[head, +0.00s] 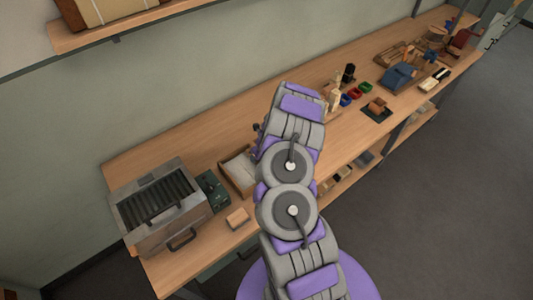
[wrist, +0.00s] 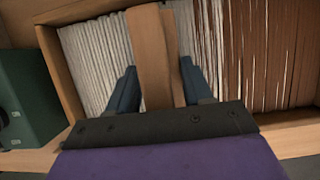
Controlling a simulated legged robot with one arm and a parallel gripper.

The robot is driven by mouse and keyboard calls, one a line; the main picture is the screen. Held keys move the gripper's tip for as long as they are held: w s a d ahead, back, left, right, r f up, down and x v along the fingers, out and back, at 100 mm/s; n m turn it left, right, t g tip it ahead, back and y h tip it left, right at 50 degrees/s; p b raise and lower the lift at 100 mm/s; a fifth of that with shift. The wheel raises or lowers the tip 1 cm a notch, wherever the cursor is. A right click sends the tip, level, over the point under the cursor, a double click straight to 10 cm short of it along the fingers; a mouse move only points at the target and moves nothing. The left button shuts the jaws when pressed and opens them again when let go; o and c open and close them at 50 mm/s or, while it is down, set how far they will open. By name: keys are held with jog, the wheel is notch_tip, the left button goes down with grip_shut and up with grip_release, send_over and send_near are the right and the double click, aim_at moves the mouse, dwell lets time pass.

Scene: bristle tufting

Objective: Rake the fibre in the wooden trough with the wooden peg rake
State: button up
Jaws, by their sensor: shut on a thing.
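In the wrist view, my gripper (wrist: 158,80) has its two blue fingers on either side of the brown wooden peg rake (wrist: 152,45) and is shut on it. The rake's pegs are not visible. The wooden trough (wrist: 60,75) lies beneath, with its left wall and near edge showing. Pale fibre (wrist: 95,60) fills it in near-parallel strands, sparser at the right, where brown shows between them. I cannot tell whether the rake touches the fibre. In the head view, the trough (head: 228,176) is partly hidden by my arm, which also hides my gripper.
A dark green box (wrist: 25,95) stands left of the trough. Farther left is a grey metal box with dark slats (head: 160,200). A small wooden block (head: 237,218) lies near the bench's front edge. Small coloured bins (head: 354,93) and tools stand to the right.

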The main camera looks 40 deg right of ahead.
jog(key=a+b, duration=0.4)
jog(key=a, duration=0.7)
jog(key=shift+s, duration=0.15)
jog(key=shift+d, duration=0.1)
jog(key=shift+d+r+p, duration=0.15)
jog(key=shift+d+p, duration=0.25)
jog(key=shift+p, duration=0.15)
jog(key=d+p, duration=0.4)
jog(key=d, duration=0.2)
jog(key=d+p, duration=0.5)
jog(key=d, duration=0.1)
jog(key=d+p, duration=0.5)
jog(key=d, duration=0.2)
jog(key=shift+w, duration=0.3)
jog(key=d, duration=0.8)
jog(key=shift+w+f+p, duration=0.2)
jog(key=shift+f+p, duration=0.1)
jog(key=shift+d, duration=0.35)
jog(key=shift+d+r, duration=0.15)
jog(key=shift+r, duration=0.05)
